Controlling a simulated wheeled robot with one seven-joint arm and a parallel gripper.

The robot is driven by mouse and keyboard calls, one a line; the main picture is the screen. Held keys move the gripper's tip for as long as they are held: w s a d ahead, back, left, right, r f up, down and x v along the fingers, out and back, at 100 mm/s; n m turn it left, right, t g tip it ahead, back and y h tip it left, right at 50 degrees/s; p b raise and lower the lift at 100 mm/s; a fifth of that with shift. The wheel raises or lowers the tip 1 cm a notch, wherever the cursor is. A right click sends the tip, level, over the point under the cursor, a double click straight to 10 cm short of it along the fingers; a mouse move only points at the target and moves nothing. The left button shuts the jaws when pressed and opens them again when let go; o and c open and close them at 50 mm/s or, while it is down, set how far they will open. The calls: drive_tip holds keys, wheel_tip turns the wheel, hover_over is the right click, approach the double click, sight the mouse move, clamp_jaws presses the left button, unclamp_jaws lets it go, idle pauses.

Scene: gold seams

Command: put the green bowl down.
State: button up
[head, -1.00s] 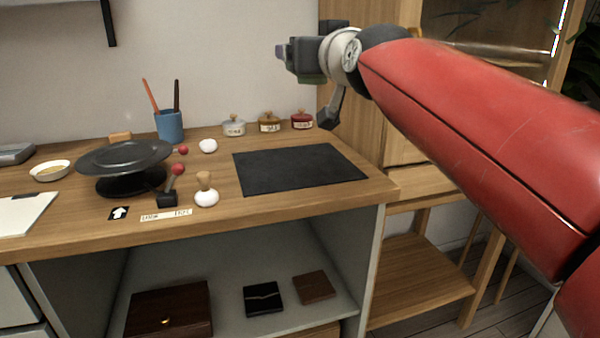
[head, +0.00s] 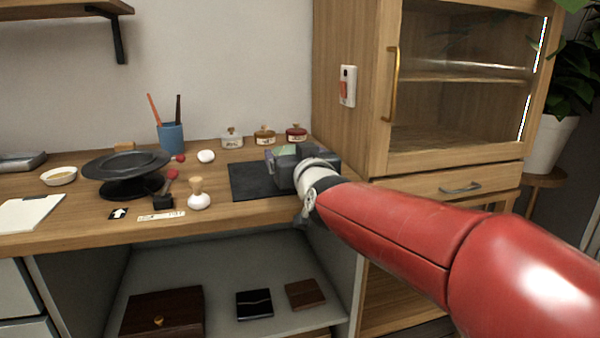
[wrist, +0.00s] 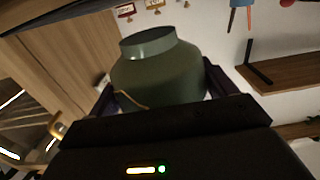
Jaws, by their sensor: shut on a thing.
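The green bowl (wrist: 158,78) fills the middle of the wrist view, with a paler round foot or rim and a thin gold seam on its side. My gripper (wrist: 162,88) is shut on it, with a dark finger on each side. In the head view my gripper (head: 280,160) is over the right part of the dark mat (head: 250,183). Only a small green patch of the bowl (head: 287,150) shows there, the rest hidden by the gripper. I cannot tell whether the bowl touches the mat.
A black turntable (head: 125,163) stands on the worktop, with a white-based wooden-handled tool (head: 198,195) left of the mat. Several small lidded jars (head: 264,136) stand behind the mat. A tall wooden cabinet (head: 345,130) rises to the right. The mat's left part is bare.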

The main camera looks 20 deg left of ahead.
wheel_tip(320, 180, down, 3)
drive_tip(key=shift+f+b, duration=0.15)
drive_tip(key=shift+b, duration=0.65)
drive_tip(key=o, duration=1)
drive_tip(key=shift+c, duration=0.2)
drive_tip(key=shift+s, duration=0.1)
drive_tip(key=b+v, duration=0.2)
drive_tip(key=v, duration=1)
drive_tip(key=shift+b, duration=0.3)
